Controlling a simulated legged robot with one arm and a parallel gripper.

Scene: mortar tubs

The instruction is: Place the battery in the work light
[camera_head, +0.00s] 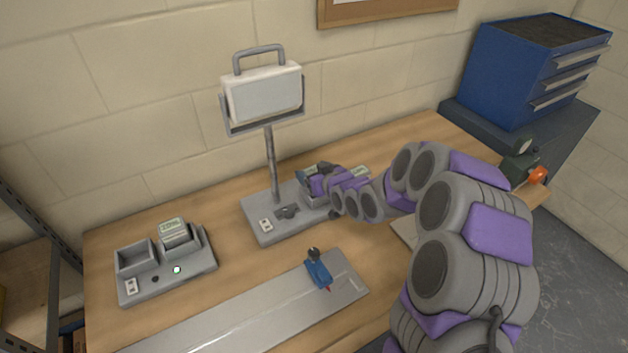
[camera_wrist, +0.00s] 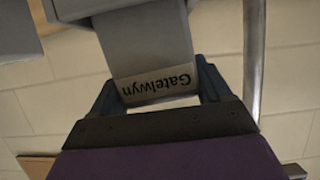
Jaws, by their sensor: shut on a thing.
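The work light (camera_head: 264,92) stands at the back of the bench, with a lamp head on a pole above a grey base (camera_head: 262,226). In the wrist view my gripper (camera_wrist: 160,100) is shut on a grey block, which I take as the battery (camera_wrist: 150,45), with an upside-down "Gatelwyn" label. The block's far end meets or overlaps another grey part at the top; I cannot tell whether it is seated. The light's pole (camera_wrist: 253,55) runs along the right. In the head view my gripper mostly hides the battery.
A grey charger (camera_head: 190,273) at the left has an empty left bay and another battery (camera_head: 173,232) in its right bay. A blue tool (camera_head: 318,270) lies on a metal strip (camera_head: 250,312) in front. A blue drawer cabinet (camera_head: 530,70) stands right.

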